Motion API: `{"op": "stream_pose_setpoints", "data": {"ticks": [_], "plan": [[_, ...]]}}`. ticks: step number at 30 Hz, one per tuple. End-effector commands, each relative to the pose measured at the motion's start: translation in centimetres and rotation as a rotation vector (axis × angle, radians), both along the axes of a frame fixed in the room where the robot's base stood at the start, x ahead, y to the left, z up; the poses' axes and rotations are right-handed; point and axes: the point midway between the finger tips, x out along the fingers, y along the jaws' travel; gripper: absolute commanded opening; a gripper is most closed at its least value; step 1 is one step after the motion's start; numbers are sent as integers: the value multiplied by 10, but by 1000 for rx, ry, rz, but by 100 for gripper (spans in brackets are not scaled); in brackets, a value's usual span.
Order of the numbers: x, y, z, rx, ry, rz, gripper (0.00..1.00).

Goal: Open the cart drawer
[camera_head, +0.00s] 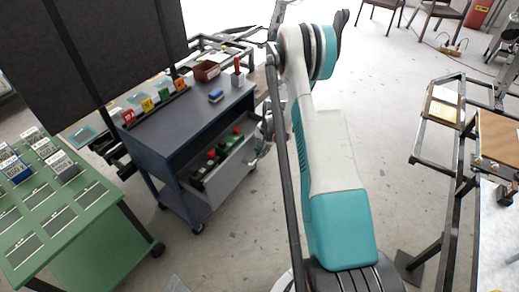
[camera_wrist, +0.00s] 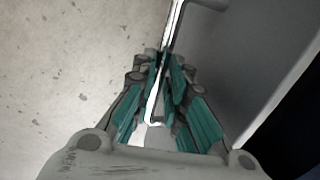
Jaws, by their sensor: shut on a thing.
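The dark blue-grey cart (camera_head: 190,122) stands left of my arm in the head view. Its grey drawer (camera_head: 228,180) is pulled partway out, and green and red things (camera_head: 222,147) show inside. In the wrist view, my gripper (camera_wrist: 164,80) is shut on the drawer's pale bar handle (camera_wrist: 176,22), which runs between the fingers. The grey drawer front (camera_wrist: 235,65) lies just right of the fingers there. In the head view, my gripper (camera_head: 264,136) is at the drawer's outer side, largely hidden by my arm.
A blue block (camera_head: 216,96), coloured bins (camera_head: 147,104) and a red-handled tool (camera_head: 237,68) are on the cart top. A green table (camera_head: 65,215) stands at left, with a black panel (camera_head: 115,40) behind. Metal frames (camera_head: 450,150) stand at right.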

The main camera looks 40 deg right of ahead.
Motion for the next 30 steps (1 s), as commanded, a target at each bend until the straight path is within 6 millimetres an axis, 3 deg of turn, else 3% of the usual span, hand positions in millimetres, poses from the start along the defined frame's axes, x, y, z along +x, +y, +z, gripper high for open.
{"op": "stream_pose_setpoints", "data": {"ticks": [7,8,10,23,30], "plan": [[0,0,0,0,0,0,0],[0,0,0,0,0,0,20],[0,0,0,0,0,0,33],[-1,-1,6,0,0,0,33],[-7,-3,42,0,0,0,33]]}}
